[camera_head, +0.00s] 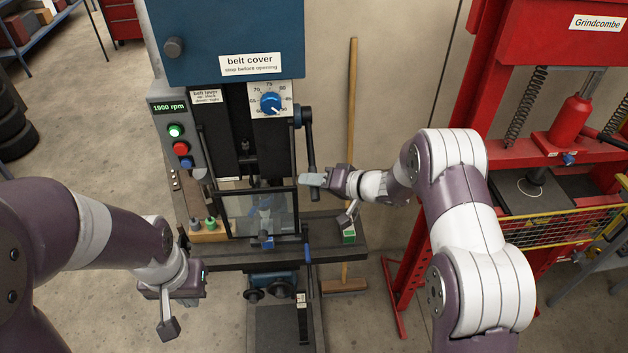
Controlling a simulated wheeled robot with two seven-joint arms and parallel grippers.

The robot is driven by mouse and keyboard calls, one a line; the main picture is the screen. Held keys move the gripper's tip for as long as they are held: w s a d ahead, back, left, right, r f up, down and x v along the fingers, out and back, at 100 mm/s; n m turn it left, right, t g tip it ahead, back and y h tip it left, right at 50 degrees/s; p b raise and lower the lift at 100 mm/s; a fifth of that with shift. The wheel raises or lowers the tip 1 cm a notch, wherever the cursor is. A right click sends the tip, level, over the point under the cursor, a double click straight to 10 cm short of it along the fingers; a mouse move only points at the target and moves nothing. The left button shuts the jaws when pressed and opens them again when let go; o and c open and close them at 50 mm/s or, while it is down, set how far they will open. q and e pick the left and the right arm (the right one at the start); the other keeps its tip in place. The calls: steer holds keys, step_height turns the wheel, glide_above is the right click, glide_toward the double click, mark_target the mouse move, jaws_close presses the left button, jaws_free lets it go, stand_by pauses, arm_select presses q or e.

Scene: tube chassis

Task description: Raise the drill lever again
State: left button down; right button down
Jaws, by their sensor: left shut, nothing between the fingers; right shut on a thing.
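The drill press stands in the middle, with its blue belt cover (225,35) on top. The drill lever (308,140) is a dark bar on the right side of the drill; it hangs down from its hub, nearly vertical.
A clear guard (262,214) stands in front of the spindle. A broom (351,110) leans behind. A red press (440,170) stands at right. Floor at left is open.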

steer(key=c, duration=1)
jaws_free()
steer(key=shift+o, duration=0.2)
steer(key=shift+a, duration=0.1)
steer(key=b+v, duration=0.4)
steer(key=v, duration=0.8)
steer(key=shift+d, duration=0.25)
